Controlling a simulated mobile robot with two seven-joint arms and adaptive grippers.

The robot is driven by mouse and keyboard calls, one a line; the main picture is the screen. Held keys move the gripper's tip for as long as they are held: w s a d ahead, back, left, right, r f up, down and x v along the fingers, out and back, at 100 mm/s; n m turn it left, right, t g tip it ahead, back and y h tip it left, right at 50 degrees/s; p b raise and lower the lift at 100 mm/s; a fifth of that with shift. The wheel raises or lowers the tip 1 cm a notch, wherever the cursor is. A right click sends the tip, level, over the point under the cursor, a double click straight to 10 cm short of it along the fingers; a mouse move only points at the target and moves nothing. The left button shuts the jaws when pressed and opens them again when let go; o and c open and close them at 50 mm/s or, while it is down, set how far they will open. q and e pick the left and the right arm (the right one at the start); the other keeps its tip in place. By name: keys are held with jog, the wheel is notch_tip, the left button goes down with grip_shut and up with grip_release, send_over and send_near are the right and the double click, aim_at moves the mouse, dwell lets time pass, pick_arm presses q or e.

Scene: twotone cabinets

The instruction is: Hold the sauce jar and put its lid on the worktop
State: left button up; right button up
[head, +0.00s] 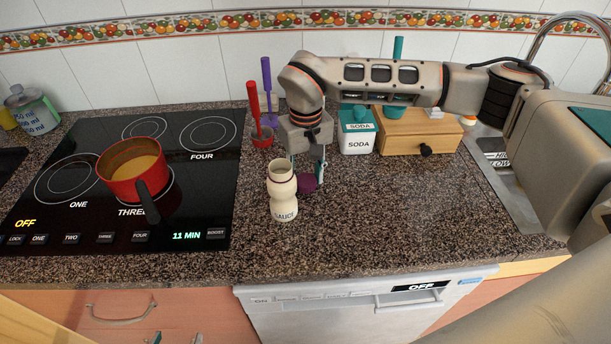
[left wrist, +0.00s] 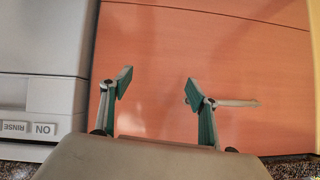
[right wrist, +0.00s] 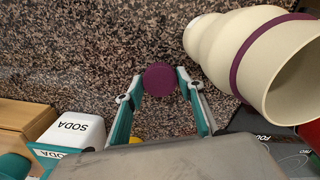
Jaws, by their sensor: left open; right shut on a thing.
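The cream sauce jar (head: 284,205) stands upright on the worktop (head: 390,215) in the head view, its mouth open and uncovered. It also shows at the upper right of the right wrist view (right wrist: 215,48), with a purple band near its mouth. The purple lid (head: 307,184) is just right of the jar, apart from its mouth. My right gripper (right wrist: 160,82) is shut on the lid (right wrist: 160,76), low over the worktop; I cannot tell whether the lid touches it.
A hob (head: 90,215) with a red pot (head: 120,180) is at the left. Red and purple utensils (head: 267,90), a soda canister (head: 357,140) and a wooden drawer box (head: 420,140) stand behind. A sink is at the right. The worktop right of the lid is clear.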

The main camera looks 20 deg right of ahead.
aim_at(305, 180)
jog(key=shift+f, duration=0.4)
jog(key=o, duration=1.2)
jog(key=shift+f, duration=0.15)
notch_tip(305, 180, up, 12)
jog(key=shift+r+b, duration=0.15)
jog(key=shift+b, duration=0.45)
